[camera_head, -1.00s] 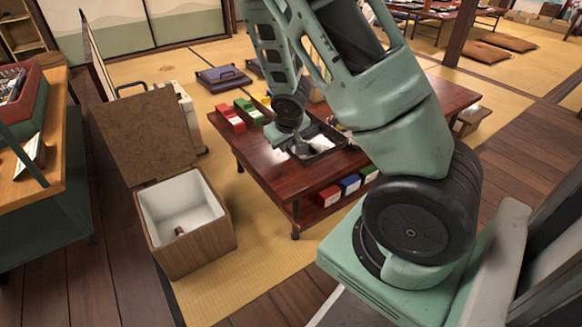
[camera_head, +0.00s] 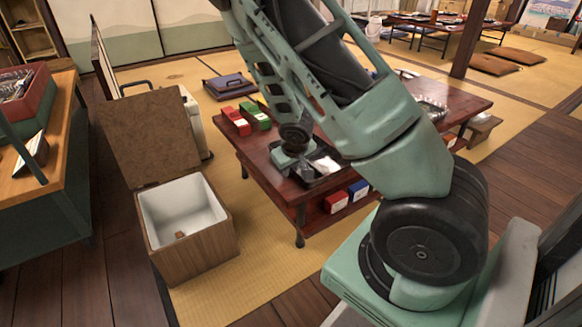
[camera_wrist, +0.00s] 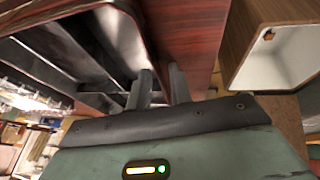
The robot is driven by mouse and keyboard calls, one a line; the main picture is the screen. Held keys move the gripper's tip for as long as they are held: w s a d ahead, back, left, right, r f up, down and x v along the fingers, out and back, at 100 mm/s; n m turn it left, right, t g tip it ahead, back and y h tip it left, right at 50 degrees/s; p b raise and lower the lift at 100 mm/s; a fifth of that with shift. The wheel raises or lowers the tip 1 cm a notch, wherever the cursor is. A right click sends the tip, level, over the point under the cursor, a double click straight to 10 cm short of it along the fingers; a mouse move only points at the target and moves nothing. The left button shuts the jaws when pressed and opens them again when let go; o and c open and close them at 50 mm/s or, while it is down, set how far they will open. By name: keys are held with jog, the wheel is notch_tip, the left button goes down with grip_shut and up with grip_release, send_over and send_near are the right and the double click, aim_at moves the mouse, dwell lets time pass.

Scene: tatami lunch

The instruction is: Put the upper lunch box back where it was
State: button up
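I cannot tell which box is the upper lunch box. In the head view, a red box (camera_head: 236,121), a green box (camera_head: 256,116) and part of a yellow box (camera_head: 262,100) lie on the low wooden table (camera_head: 262,172). Another red box (camera_head: 336,202) and a blue box (camera_head: 358,190) sit on the table's lower shelf. My gripper (camera_wrist: 160,85) shows in the wrist view with its two fingers apart and nothing visible between them. In the head view, my gripper is low at the dark tray on the table, and my arm hides part of the tabletop.
The dark divided tray (camera_wrist: 75,55) is left of my fingers in the wrist view. An open wooden chest with a white inside (camera_head: 190,250) stands on the floor left of the table, a small brown thing (camera_head: 180,234) in it. Tatami lies between chest and table.

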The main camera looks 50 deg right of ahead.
jog(key=p+v, duration=0.7)
jog(key=v, duration=0.5)
jog(key=s+a+r+n+y, duration=0.1)
jog(key=a+r+n, duration=0.15)
jog(key=a, duration=0.65)
jog(key=s+a+r+n+y, duration=0.1)
jog(key=a+r, duration=0.2)
jog(key=a, duration=0.6)
jog(key=s+a+r+n+g+y, duration=0.1)
jog(key=s+a+r+n+g, duration=0.2)
jog(key=s+a, duration=1.1)
notch_tip(320, 180, up, 4)
jog(key=s+n, duration=0.2)
jog(key=n, duration=0.1)
jog(key=shift+a+r+g+b, duration=0.2)
jog(key=shift+a+g+b, duration=0.1)
jog(key=shift+g, duration=0.1)
jog(key=shift+w+r, duration=0.1)
notch_tip(320, 180, up, 41)
jog(key=p, duration=4.1)
jog(key=shift+r, duration=0.15)
